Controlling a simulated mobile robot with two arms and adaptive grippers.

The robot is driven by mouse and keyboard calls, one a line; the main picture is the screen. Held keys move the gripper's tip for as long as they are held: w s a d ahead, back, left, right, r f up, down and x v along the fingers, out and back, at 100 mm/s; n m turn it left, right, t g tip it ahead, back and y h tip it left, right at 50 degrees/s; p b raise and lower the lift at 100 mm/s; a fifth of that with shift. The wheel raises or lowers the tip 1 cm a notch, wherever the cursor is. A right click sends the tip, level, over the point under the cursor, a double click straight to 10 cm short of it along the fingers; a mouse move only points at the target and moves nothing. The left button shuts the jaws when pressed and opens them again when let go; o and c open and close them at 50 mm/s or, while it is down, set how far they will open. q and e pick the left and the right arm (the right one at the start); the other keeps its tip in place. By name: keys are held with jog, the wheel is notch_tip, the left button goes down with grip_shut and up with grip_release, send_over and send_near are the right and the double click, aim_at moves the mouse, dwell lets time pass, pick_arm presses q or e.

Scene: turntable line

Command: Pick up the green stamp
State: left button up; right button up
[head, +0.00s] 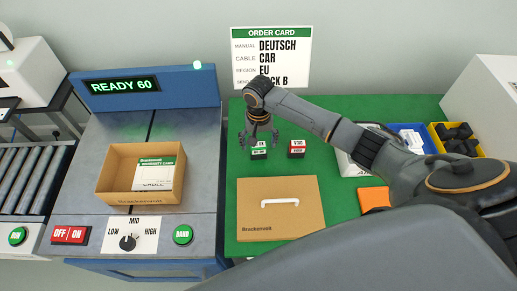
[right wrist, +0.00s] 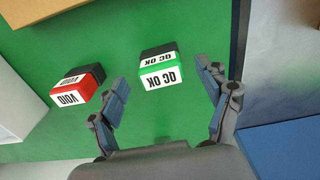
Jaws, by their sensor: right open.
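The green stamp (head: 259,154) stands on the green mat, black on top with a green part and a white "QC OK" label. It also shows in the right wrist view (right wrist: 161,71). My right gripper (head: 260,137) is open and empty above the stamp, partly covering it in the head view. In the right wrist view the stamp lies beyond and between the spread fingers (right wrist: 162,80), apart from them. My left gripper is not in view.
A red "VOID" stamp (head: 297,149) stands close to the right of the green one. A closed brown Brackenwolt box (head: 278,220) lies in front. An open carton (head: 117,170) sits on the turntable machine at left. A yellow bin (head: 439,145) is at right.

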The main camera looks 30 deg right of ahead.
jog(key=shift+f, duration=1.25)
jog(key=c, duration=1.3)
jog(key=shift+o, duration=0.2)
jog(key=shift+r, duration=0.2)
jog(key=shift+r, duration=0.25)
notch_tip(320, 180, up, 2)
jog(key=shift+w+r, duration=0.1)
jog(key=shift+r, duration=0.1)
jog(key=s+a+r+b, duration=0.1)
jog(key=s+a+r, duration=0.7)
jog(key=s, duration=0.3)
jog(key=shift+s+a+r, duration=0.2)
jog(key=shift+r, duration=0.7)
